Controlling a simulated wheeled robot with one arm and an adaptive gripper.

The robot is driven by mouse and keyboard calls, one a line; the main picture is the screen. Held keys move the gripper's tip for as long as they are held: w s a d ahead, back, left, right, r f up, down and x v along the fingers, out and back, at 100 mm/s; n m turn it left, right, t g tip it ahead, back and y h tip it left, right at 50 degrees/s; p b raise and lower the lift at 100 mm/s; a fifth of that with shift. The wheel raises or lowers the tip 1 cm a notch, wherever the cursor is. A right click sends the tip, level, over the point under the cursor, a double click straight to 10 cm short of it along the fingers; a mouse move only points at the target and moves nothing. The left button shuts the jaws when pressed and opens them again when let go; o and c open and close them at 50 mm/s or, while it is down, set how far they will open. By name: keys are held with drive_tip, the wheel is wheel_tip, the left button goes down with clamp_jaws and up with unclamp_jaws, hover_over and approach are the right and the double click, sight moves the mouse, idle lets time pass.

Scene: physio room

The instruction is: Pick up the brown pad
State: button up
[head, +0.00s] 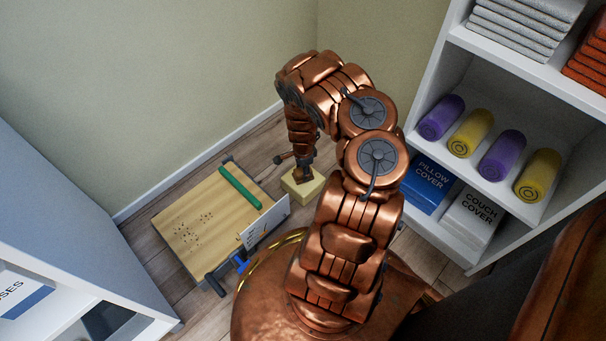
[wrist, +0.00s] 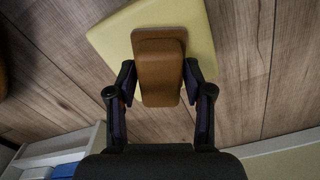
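The brown pad (wrist: 160,72) is a small block with rounded corners. In the wrist view it sits over a pale yellow block (wrist: 112,38); I cannot tell if it rests on it. My gripper (wrist: 160,80) has one dark finger on each side of the pad, with the tips close against its edges. I cannot tell whether the fingers touch the pad. In the head view my gripper (head: 303,174) points down at the yellow block (head: 297,190), and the pad is small and hard to make out there.
A low wooden board (head: 205,225) with a green bar (head: 240,187) and a white card (head: 263,223) stands left of the yellow block. A white cabinet (head: 75,215) is at left. Wood floor surrounds the block.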

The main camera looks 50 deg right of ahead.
clamp_jaws()
drive_tip(key=shift+r, duration=0.1)
wheel_tip(320, 180, up, 10)
drive_tip(key=p, duration=0.5)
drive_tip(key=shift+p, duration=0.3)
